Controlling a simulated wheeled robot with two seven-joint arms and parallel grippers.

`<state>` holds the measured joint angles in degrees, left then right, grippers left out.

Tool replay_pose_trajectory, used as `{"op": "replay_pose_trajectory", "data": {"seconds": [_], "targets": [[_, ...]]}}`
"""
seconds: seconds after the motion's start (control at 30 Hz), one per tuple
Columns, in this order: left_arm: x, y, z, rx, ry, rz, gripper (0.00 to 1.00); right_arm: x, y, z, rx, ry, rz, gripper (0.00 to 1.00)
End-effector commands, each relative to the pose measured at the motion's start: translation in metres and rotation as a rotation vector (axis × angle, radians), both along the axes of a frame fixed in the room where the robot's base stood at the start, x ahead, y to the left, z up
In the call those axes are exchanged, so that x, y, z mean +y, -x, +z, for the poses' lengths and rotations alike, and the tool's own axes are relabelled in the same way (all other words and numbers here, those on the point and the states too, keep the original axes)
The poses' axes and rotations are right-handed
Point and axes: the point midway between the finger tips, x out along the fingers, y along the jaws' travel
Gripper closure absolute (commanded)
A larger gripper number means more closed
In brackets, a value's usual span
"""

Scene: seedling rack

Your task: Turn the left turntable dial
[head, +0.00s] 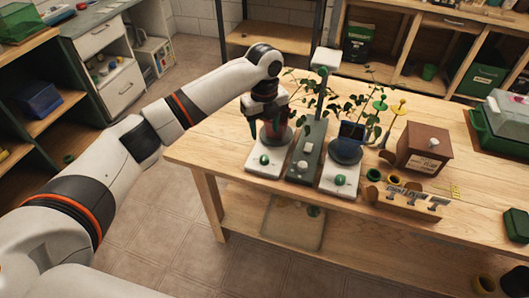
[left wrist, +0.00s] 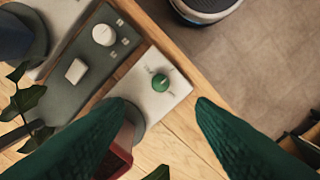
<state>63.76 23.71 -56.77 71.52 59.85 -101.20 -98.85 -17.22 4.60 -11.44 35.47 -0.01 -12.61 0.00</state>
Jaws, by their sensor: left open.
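The left turntable (head: 262,170) has a white base, a grey round plate and a green dial (head: 264,159) at its front. In the left wrist view the green dial (left wrist: 160,82) shows whole, with a pale mark on top. A reddish pot (left wrist: 118,160) is partly hidden behind a finger there, near the turntable plate. My left gripper (head: 268,126) is over the turntable plate, behind the dial. In the left wrist view its green fingers (left wrist: 160,104) are wide apart, with the dial beyond the gap and not touched. My right gripper is not in view.
A grey-green panel (head: 304,152) with a white knob stands beside the turntable. The right turntable (head: 340,178) holds a blue pot (head: 350,134) with a seedling. A brown box (head: 423,147) and a wooden holder (head: 405,198) stand further right. The bench edge lies close in front.

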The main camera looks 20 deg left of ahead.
Motion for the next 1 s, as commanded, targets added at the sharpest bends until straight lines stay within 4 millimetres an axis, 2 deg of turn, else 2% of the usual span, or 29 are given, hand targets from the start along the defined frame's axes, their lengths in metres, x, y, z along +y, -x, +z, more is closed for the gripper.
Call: {"op": "replay_pose_trajectory", "data": {"seconds": [0.17, 0.5, 0.7, 1.0], "targets": [[0.002, -0.001, -0.010, 0.006, -0.003, -0.009, 0.50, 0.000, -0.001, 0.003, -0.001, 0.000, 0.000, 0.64], [0.001, 0.000, -0.076, 0.006, -0.002, -0.007, 0.50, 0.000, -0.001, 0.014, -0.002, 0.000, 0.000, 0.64], [0.001, 0.000, -0.106, 0.006, -0.002, -0.008, 0.50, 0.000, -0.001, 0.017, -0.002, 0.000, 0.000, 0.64], [0.001, -0.001, -0.118, 0.002, -0.002, -0.008, 0.50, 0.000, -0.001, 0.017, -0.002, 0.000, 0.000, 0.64]]}}
